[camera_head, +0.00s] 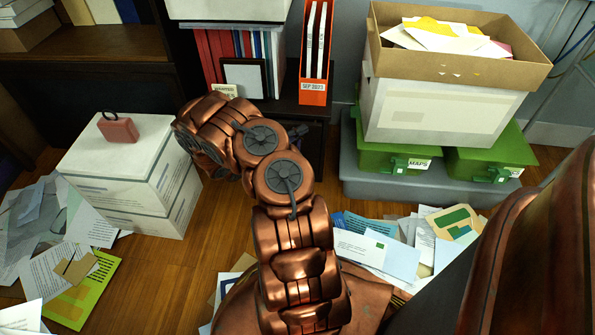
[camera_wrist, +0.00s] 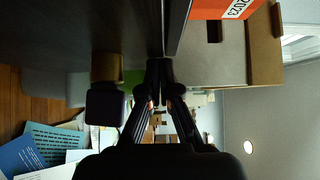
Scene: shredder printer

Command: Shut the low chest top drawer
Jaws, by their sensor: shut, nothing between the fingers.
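The low chest (camera_head: 313,113) is dark and stands at the back centre in the head view, with things on its top. My copper arm covers much of its front, so I cannot tell there how far its top drawer is out. My gripper (camera_head: 298,132) is mostly hidden at the chest's front. In the wrist view, turned sideways, my gripper (camera_wrist: 162,75) is shut and empty, its tips close to the dark chest (camera_wrist: 80,25). A narrow gap line runs along the dark wood there. I cannot tell whether the tips touch it.
An orange file (camera_head: 316,55), also in the wrist view (camera_wrist: 220,8), and books (camera_head: 232,55) stand on the chest. To the right, an open box (camera_head: 450,70) tops green bins (camera_head: 395,155). A white box (camera_head: 130,180) stands left. Papers (camera_head: 375,250) litter the floor.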

